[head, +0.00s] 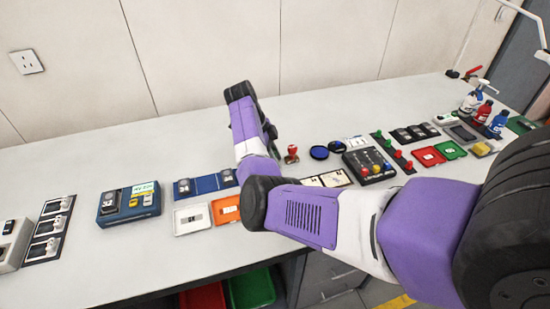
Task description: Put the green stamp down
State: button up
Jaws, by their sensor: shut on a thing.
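My gripper (271,134) is mostly hidden behind my own purple forearm, left of the middle of the head view. Only a dark part of it shows at the forearm's right edge, above the bench. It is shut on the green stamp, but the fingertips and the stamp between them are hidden. I cannot tell how high the stamp is or whether it touches anything. A red-handled stamp (291,153) stands upright on the bench just right of my gripper.
A white tray (180,228) and an orange tray (226,209) lie near the front, with a blue holder (205,184) behind. A button box (367,166) and a row of green and red handles (388,143) stand right. The bench behind my forearm is clear.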

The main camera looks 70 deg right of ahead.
jog(key=o, duration=1.1)
jog(key=shift+f, duration=0.1)
jog(key=shift+c, duration=0.2)
jog(key=shift+r, duration=0.25)
jog(key=shift+w+r, duration=0.25)
jog(key=shift+r, duration=0.05)
jog(key=v, duration=1.1)
jog(key=shift+b, duration=0.35)
